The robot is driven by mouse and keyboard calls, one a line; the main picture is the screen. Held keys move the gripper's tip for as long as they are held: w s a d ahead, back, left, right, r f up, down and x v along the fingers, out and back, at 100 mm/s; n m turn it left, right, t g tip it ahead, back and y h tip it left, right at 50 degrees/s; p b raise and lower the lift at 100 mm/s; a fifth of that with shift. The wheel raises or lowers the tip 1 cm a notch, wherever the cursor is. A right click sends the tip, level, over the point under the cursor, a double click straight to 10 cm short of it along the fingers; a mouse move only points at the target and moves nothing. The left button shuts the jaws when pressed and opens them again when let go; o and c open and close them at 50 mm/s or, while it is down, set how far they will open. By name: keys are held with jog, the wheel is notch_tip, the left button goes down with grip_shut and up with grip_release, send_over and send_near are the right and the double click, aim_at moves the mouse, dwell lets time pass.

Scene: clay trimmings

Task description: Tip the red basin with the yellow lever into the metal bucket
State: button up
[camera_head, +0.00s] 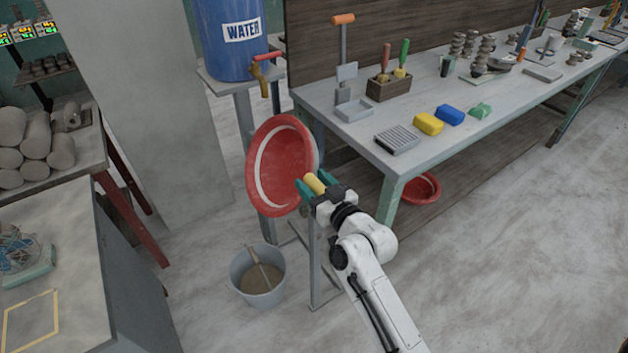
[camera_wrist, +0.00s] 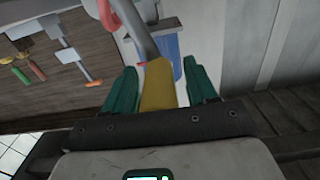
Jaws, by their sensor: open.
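The red basin (camera_head: 283,160) is tilted steeply on its stand, its open side with a pale ring facing left and toward the camera. The yellow lever (camera_head: 314,184) sticks out on the basin's right side. My gripper (camera_head: 308,190) is open, with its green fingers on either side of the lever. In the wrist view the yellow lever grip (camera_wrist: 158,84) lies between the two fingers, with a visible gap on the right. The metal bucket (camera_head: 240,285) stands on the floor below and left of the basin, with brownish contents and a stick in it.
A blue water barrel (camera_head: 229,38) with a tap stands behind the basin. A grey workbench (camera_head: 440,128) with tools and coloured blocks runs along the right. Another red basin (camera_head: 424,188) lies beneath it. Open floor is at the lower right.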

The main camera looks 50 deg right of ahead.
grip_shut()
dwell(0.6)
